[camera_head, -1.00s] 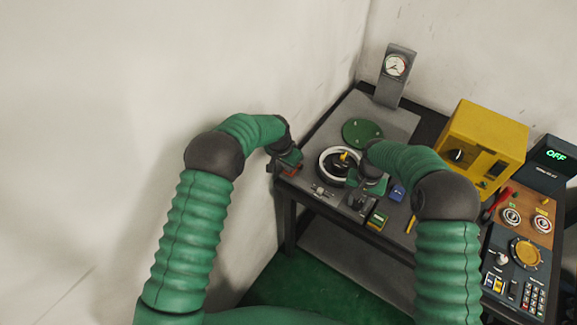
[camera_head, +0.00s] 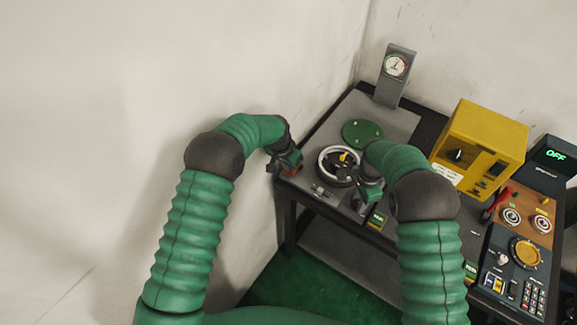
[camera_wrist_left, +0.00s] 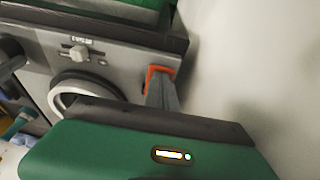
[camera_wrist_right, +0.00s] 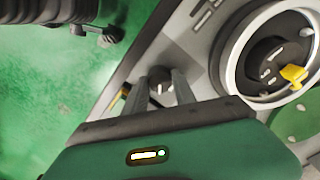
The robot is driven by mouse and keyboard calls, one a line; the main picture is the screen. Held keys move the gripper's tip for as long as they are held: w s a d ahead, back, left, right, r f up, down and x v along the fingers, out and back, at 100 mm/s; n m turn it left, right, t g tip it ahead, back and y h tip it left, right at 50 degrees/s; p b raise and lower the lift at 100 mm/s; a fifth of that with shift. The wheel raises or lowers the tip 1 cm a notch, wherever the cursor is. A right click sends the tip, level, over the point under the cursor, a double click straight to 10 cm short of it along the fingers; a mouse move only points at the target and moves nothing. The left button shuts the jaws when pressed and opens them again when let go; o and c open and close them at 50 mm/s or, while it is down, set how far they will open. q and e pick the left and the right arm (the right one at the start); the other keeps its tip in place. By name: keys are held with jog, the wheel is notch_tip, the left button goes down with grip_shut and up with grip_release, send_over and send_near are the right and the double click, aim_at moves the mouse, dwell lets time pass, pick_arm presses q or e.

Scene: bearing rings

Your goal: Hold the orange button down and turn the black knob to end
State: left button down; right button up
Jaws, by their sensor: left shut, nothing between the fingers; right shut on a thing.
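My left gripper (camera_head: 290,168) is shut and empty at the left front corner of the grey panel. In the left wrist view its fingertips (camera_wrist_left: 160,88) are at the orange button (camera_wrist_left: 158,72) and cover part of it. I cannot tell how far the button is pressed. My right gripper (camera_head: 362,202) is low at the panel's front edge. In the right wrist view its fingers (camera_wrist_right: 163,84) are shut on the black knob (camera_wrist_right: 160,76), one on each side. The knob is partly hidden between them, so its turn angle is unclear.
A pale ring (camera_wrist_right: 233,62) surrounds a dark dial with a yellow pointer (camera_wrist_right: 293,75) beside the right gripper. A small slider (camera_wrist_left: 76,53) is near the ring. A gauge (camera_head: 396,66) stands at the back. A yellow box (camera_head: 480,140) is to the right. A wall borders the left.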

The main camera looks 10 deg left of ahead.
jog(key=m, duration=0.9)
jog(key=o, duration=0.9)
